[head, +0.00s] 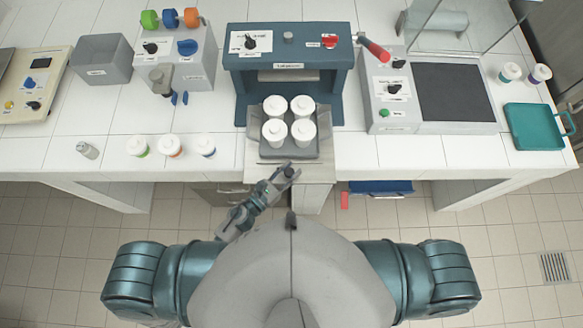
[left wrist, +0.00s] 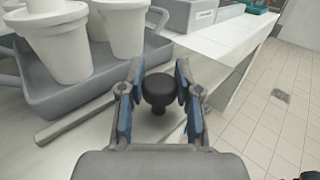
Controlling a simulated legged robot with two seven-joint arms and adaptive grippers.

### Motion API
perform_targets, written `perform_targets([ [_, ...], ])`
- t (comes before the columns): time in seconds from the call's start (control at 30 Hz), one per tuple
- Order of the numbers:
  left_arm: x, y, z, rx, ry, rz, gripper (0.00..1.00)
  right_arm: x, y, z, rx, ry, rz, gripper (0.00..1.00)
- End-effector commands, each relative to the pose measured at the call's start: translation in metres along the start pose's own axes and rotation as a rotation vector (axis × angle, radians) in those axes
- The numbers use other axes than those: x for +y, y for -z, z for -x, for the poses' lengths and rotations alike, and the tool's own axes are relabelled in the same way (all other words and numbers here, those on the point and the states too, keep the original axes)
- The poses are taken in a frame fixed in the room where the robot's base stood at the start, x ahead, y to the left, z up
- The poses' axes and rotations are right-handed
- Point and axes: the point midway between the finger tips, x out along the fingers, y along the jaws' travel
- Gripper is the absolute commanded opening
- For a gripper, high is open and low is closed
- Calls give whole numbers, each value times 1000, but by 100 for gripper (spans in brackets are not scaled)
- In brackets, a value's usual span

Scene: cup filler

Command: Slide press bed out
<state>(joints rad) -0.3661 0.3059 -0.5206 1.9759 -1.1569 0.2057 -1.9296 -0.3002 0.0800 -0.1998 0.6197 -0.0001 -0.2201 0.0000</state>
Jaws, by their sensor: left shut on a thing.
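The blue press (head: 238,72) stands at the back of the counter. Its bed with the grey tray (head: 253,148) sits out in front of the press opening and carries several white cups (head: 275,131). The tray and cups (left wrist: 60,45) also show in the left wrist view. A black knob (left wrist: 158,88) stands in front of the tray, near the counter's front edge. My left gripper (head: 284,176) is at this knob, its blue-padded fingers (left wrist: 157,103) shut on it from both sides. My right gripper is not in view.
Several small capped cups (head: 171,147) stand left of the press. A machine with a dark plate (head: 453,92) and a red-handled lever (head: 374,50) is to the right. A teal tray (head: 533,126) lies at far right. A blue open drawer (head: 380,187) is below the counter.

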Motion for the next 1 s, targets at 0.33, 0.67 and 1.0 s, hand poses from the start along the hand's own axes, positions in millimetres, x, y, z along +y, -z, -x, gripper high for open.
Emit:
perform_targets([
  [0.33, -2, 2, 0, 4, 5, 4, 60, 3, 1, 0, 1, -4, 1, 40],
  [0.67, -3, 2, 1, 5, 3, 4, 60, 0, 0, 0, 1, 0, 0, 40],
  [1.0, -3, 4, 64, 8, 1, 7, 60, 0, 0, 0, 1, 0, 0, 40],
])
